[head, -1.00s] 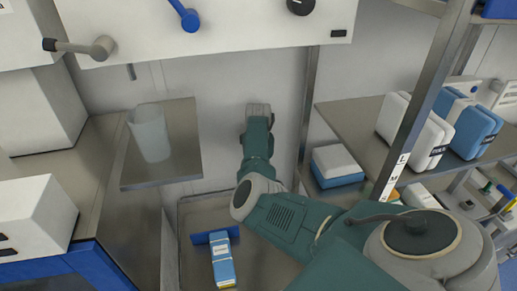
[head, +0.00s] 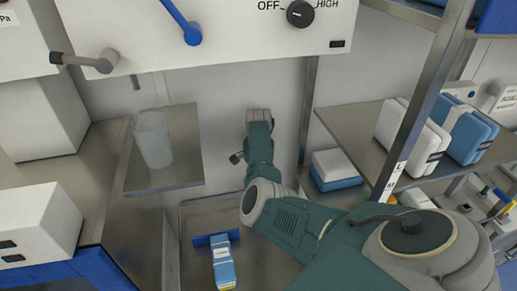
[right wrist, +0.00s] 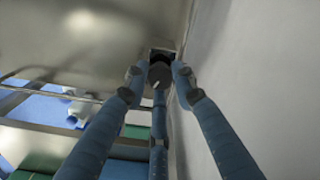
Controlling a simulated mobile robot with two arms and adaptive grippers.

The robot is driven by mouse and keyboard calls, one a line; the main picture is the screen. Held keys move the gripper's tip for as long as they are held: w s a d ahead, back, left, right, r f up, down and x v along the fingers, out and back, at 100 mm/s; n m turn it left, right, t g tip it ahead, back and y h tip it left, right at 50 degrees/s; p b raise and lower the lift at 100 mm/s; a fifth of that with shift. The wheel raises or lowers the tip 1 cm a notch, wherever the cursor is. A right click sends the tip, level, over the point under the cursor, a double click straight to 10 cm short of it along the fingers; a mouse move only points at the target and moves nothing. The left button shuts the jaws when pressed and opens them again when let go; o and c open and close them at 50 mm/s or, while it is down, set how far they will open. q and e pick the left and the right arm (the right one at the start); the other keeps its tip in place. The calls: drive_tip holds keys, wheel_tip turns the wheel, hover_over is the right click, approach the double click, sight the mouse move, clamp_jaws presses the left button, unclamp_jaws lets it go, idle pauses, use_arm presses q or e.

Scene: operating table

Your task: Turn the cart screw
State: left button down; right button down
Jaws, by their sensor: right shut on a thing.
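In the right wrist view my right gripper (right wrist: 160,77) has its blue-grey fingers closed around a dark round knob-like piece (right wrist: 160,71), which looks like the cart screw. The piece sits in front of a small dark square opening or bracket, and the fingertips cover its sides. In the head view my right arm reaches in from the right, and its wrist stands in front of the back wall. A small dark part shows at the left of that wrist; I cannot tell what it is. The fingers are not clear there. My left gripper is not in view.
A translucent beaker (head: 153,140) stands on a small metal shelf (head: 185,175) left of my arm. A blue-and-white box (head: 222,262) lies below. A shelf post (head: 425,115) and boxes are at the right. A panel with knobs (head: 225,35) hangs above.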

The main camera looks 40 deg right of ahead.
drive_tip(key=m, duration=0.4)
drive_tip(key=shift+w+d+r+m, duration=0.1)
drive_tip(key=shift+d+r+m, duration=0.05)
drive_tip(key=shift+m, duration=2.45)
drive_tip(key=c, duration=1.4)
unclamp_jaws()
wheel_tip(320, 180, up, 12)
